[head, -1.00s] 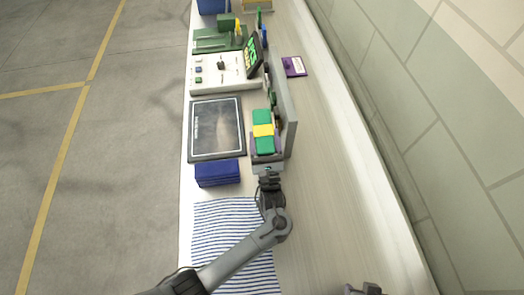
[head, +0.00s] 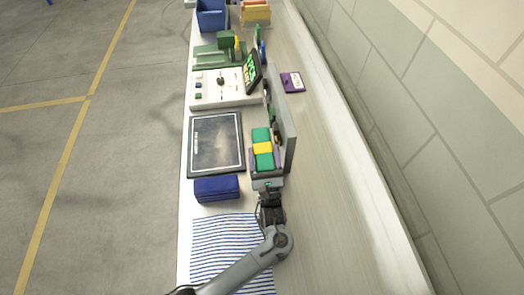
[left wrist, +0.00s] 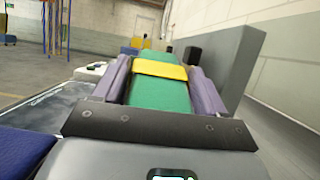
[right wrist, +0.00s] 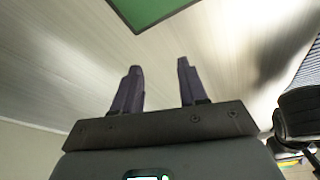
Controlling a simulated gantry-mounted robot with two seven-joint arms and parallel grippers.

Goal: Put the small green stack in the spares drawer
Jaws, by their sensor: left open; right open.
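The small green stack (head: 262,135) with a yellow band lies beside a grey upright panel, and shows close up in the left wrist view (left wrist: 160,95). My left gripper (head: 265,160) is open, its purple fingers on either side of the stack. I cannot tell whether they touch it. My right gripper (right wrist: 158,80) is open and empty in the right wrist view, over a pale surface. I cannot make out a spares drawer.
The grey panel (head: 283,120) stands right of the stack. A black framed tray (head: 241,145) and a navy stack (head: 217,188) lie to the left. A striped cloth (head: 222,245) is in front. The bench at right is mostly clear, with a purple card (head: 292,82).

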